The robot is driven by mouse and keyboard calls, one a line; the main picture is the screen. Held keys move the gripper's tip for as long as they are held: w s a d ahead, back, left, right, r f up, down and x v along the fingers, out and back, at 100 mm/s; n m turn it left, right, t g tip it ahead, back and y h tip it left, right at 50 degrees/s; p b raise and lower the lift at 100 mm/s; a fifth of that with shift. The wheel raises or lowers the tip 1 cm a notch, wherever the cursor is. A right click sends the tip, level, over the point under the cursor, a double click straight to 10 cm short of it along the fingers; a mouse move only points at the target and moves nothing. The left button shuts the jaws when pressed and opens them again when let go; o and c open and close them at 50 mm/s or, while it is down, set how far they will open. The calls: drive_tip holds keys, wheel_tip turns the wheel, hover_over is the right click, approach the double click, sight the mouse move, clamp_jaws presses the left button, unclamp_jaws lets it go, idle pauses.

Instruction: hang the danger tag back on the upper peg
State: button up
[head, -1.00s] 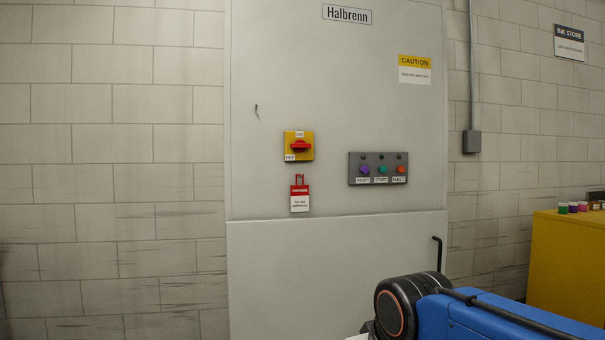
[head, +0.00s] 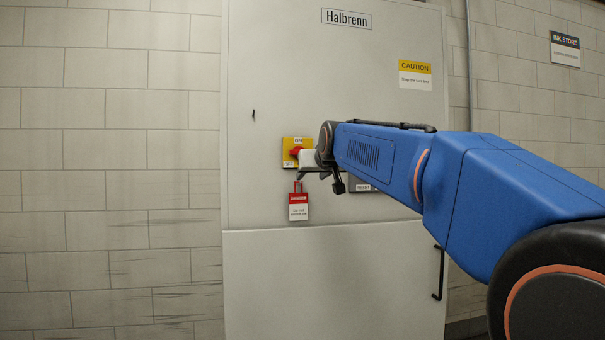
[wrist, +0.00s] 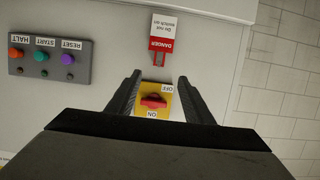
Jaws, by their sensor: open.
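The danger tag (head: 299,206), red on top and white below with a red loop, hangs upright on the cabinet front below the yellow switch plate. It also shows upside down in the wrist view (wrist: 163,40). What it hangs from is too small to tell. The upper peg (head: 253,115) is a small dark bare stub, up and left of the switch. My gripper (wrist: 158,82) is open and empty. In the head view my gripper (head: 312,172) partly covers the switch plate.
The yellow switch plate (head: 288,142) carries ON and OFF labels. The button panel (wrist: 50,58) with RESET, START and HALT is beside it, mostly hidden by my arm in the head view. A black handle (head: 440,272) sticks out lower right. The cabinet face around the peg is clear.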

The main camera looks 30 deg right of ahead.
sight(300, 184)
drive_tip(key=x, duration=1.2)
drive_tip(key=r+x, duration=0.1)
drive_tip(key=x, duration=0.4)
drive_tip(key=shift+w+d+f, duration=0.1)
drive_tip(key=shift+w, duration=0.45)
drive_tip(key=shift+c, duration=0.4)
drive_tip(key=c, duration=1)
drive_tip(key=shift+c, duration=0.2)
drive_tip(key=shift+r, duration=0.9)
drive_tip(key=shift+s, duration=0.15)
drive_tip(key=shift+s+a, duration=0.25)
drive_tip(key=shift+s, duration=0.65)
drive_tip(key=shift+s+a, duration=0.3)
drive_tip(key=shift+s, duration=0.65)
drive_tip(key=shift+s+a, duration=0.25)
drive_tip(key=shift+s, duration=0.65)
